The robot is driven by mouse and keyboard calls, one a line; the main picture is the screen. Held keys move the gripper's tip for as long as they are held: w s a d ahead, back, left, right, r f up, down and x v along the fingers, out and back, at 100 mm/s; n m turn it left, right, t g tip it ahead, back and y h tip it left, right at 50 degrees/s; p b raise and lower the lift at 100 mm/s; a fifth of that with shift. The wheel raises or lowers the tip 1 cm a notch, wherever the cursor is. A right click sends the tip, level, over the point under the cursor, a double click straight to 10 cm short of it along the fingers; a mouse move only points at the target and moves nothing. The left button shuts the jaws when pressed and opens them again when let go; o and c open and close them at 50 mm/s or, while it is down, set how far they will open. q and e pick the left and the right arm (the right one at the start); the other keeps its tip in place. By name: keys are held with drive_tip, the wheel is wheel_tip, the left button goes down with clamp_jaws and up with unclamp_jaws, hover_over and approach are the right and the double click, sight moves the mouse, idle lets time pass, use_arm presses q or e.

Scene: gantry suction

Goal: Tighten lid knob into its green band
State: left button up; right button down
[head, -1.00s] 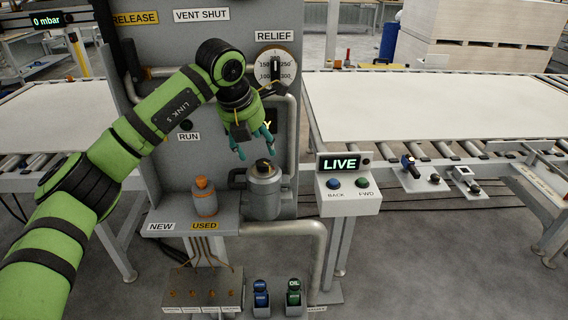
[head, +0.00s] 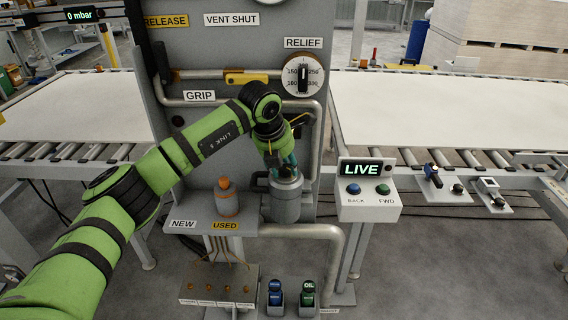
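The grey filter canister (head: 285,204) stands on the panel's shelf, with its lid (head: 297,183) on top. My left gripper (head: 281,168) is right over the lid, with its teal fingers pointing down around where the lid knob sits. The knob is hidden behind the fingers, and I cannot tell whether they are shut on it. No green band can be made out on the lid from here. My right gripper is not in view.
An orange-topped container (head: 226,197) stands left of the canister, above the USED label. The LIVE control box (head: 368,190) is to the right. A bent grey pipe (head: 317,232) runs below the shelf. The RELIEF dial (head: 303,75) is above.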

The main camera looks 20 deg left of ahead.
use_arm(q)
drive_tip(key=shift+w+b, duration=0.1)
drive_tip(key=shift+b, duration=0.3)
drive_tip(key=shift+m+h+b, duration=0.3)
drive_tip(key=shift+m+b, duration=0.15)
drive_tip(key=shift+m, duration=0.05)
drive_tip(key=shift+r+m, duration=0.1)
drive_tip(key=shift+m, duration=0.4)
drive_tip(key=shift+r, duration=0.1)
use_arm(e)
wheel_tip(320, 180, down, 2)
use_arm(q)
drive_tip(key=o, duration=1)
drive_tip(key=shift+o, duration=0.5)
drive_tip(key=shift+d, duration=0.15)
